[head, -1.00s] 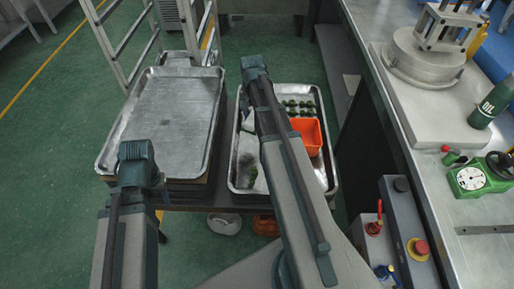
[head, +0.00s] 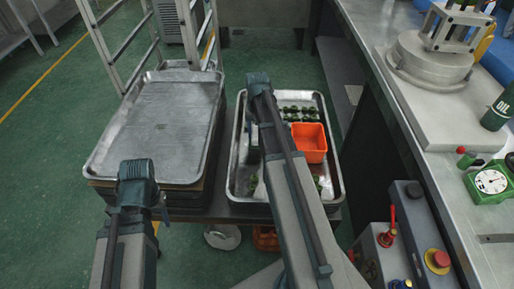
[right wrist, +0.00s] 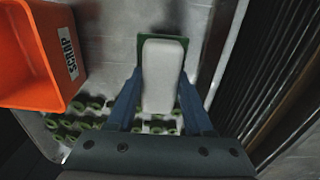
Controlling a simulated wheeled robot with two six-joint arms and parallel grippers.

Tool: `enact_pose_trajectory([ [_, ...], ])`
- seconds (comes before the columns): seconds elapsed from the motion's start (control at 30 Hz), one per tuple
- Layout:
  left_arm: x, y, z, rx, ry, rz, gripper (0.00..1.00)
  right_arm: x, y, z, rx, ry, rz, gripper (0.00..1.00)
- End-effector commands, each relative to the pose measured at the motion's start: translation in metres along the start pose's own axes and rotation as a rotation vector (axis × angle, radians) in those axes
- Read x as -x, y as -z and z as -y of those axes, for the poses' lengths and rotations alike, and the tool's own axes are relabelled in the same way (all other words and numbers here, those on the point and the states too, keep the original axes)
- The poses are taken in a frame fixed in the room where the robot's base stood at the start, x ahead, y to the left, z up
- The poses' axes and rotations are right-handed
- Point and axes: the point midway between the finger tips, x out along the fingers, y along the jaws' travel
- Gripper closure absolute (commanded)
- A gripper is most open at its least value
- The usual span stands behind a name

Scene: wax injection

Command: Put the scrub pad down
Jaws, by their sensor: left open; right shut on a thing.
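The scrub pad (right wrist: 163,75) is a pale block with a green backing. In the right wrist view it is between the two blue fingers of my right gripper (right wrist: 160,100), which is shut on it. The pad is over a metal tray; I cannot tell whether it touches the tray. In the head view my right arm covers the pad, and my right gripper (head: 252,135) is mostly hidden beside the forearm, over the right tray (head: 238,130). My left gripper (head: 163,208) shows only in small part at the left stack's near edge; it is open and apart from the pad.
An orange scrap bin (head: 309,142) stands in the right tray, with rows of small green pieces (head: 297,111) behind it. A stack of empty trays (head: 160,115) is on the left. A bench (head: 420,130) with a press and a gauge runs along the right.

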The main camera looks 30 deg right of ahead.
Motion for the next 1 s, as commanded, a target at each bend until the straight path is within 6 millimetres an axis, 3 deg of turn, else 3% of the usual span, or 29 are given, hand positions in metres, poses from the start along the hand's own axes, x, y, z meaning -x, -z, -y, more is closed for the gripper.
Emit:
enact_pose_trajectory([
  [0.03, -0.013, 0.001, -0.001, 0.0, 0.0, 0.0, 0.5, -0.013, 0.0, 0.0, 0.0, 0.0, 0.0, 0.93],
  [0.33, -0.018, 0.001, -0.002, 0.0, 0.0, 0.0, 0.5, -0.018, 0.0, 0.0, 0.0, 0.0, 0.0, 0.93],
  [0.63, -0.051, 0.003, -0.005, 0.0, 0.0, 0.0, 0.5, -0.051, 0.0, 0.0, -0.001, 0.0, 0.0, 0.93],
  [1.0, -0.052, 0.003, -0.005, 0.0, 0.0, 0.0, 0.5, -0.052, 0.0, 0.0, -0.001, 0.0, 0.0, 0.93],
])
